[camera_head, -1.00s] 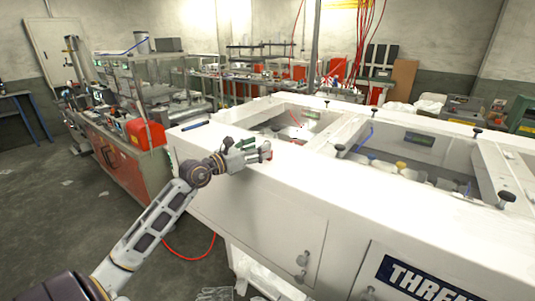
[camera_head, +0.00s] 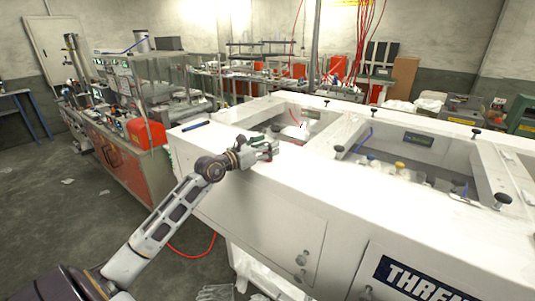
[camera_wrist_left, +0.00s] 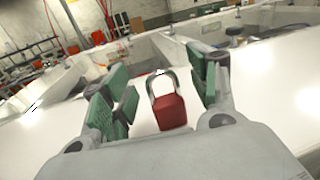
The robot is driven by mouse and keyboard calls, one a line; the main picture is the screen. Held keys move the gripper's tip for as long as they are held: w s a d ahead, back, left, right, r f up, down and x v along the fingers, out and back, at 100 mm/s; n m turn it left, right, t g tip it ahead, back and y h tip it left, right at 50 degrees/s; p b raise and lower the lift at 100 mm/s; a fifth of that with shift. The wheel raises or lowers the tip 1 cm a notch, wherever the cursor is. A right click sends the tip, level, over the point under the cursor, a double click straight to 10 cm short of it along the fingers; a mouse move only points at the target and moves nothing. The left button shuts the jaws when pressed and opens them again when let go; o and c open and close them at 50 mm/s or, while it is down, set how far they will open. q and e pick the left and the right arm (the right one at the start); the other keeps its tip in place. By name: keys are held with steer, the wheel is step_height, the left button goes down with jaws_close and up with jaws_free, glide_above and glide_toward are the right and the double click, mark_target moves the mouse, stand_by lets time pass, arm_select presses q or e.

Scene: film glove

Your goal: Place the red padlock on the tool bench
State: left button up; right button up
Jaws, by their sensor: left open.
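The red padlock (camera_wrist_left: 171,111) with its grey shackle stands on the white top of the large cabinet (camera_head: 262,190). In the left wrist view it is between the green-padded fingers of my left gripper (camera_wrist_left: 160,90), with gaps showing on both sides. My left gripper also shows in the head view (camera_head: 268,149), low over the cabinet top near its left end, open and holding nothing. In the head view the padlock is mostly hidden by the gripper. My right gripper is not in view. I cannot tell for sure which bench is the tool bench.
A cluttered workbench with a red front (camera_head: 125,165) stands to the left, apart from the cabinet. A blue pen-like item (camera_head: 196,126) lies on the cabinet's corner. Open bays with raised rims and black knobs (camera_head: 503,199) are to the right. Another cluttered bench runs along the back wall.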

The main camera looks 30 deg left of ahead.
arm_select(q)
steer(key=shift+w+d, duration=0.1)
steer(key=shift+w, duration=0.25)
stand_by(0.3)
jaws_close()
steer(key=shift+r, duration=0.15)
steer(key=shift+r+b, duration=0.4)
steer(key=shift+r, duration=4.45)
